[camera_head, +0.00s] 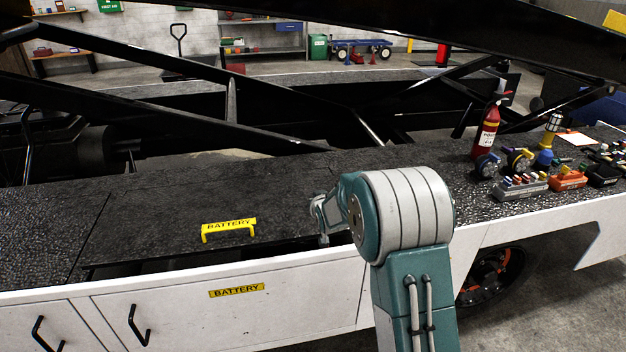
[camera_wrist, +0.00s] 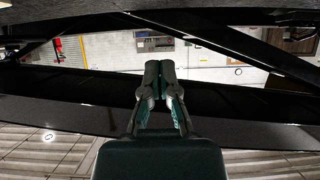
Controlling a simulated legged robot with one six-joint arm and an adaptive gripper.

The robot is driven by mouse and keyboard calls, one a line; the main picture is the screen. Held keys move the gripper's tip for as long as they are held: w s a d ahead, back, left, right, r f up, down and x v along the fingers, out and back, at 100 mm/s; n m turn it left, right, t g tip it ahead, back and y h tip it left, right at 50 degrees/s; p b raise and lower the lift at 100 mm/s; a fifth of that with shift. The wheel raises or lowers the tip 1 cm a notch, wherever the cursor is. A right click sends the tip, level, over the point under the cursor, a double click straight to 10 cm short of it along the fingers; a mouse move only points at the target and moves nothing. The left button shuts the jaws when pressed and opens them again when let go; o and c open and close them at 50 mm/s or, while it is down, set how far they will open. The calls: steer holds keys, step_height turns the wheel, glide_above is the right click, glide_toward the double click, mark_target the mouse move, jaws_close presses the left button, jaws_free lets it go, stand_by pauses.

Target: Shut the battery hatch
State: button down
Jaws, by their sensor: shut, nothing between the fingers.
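The battery hatch (camera_head: 160,215) is a dark, rough panel in the loader's deck, with a yellow handle (camera_head: 228,231) marked BATTERY near its front edge. A dark gap shows between that front edge and the white side wall, so the panel looks slightly raised. My gripper (camera_head: 324,240) is at the right end of the hatch's front edge, partly hidden behind my teal and grey arm. I cannot tell whether it touches the panel. In the wrist view my gripper (camera_wrist: 160,66) has its fingertips together, with nothing between them.
The white side wall (camera_head: 290,300) has a second BATTERY label and black door handles. A red fire extinguisher (camera_head: 486,132) and several small bins (camera_head: 522,188) stand on the deck at right. Black boom beams (camera_head: 200,70) cross above and behind the hatch.

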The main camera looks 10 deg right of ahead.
glide_above(317, 237)
steer(key=d, duration=0.1)
steer(key=f, duration=0.6)
steer(key=shift+w+d+f, duration=0.1)
steer(key=shift+d+f, duration=0.05)
steer(key=shift+d, duration=0.05)
steer(key=f, duration=0.2)
steer(key=a+f, duration=0.1)
steer(key=f, duration=0.1)
steer(key=shift+s, duration=0.35)
steer(key=shift+s+a+f, duration=0.1)
steer(key=shift+a+f, duration=0.05)
steer(key=shift+f, duration=0.3)
steer(key=shift+d+f, duration=0.15)
steer(key=shift+d, duration=0.3)
steer(key=shift+a, duration=0.15)
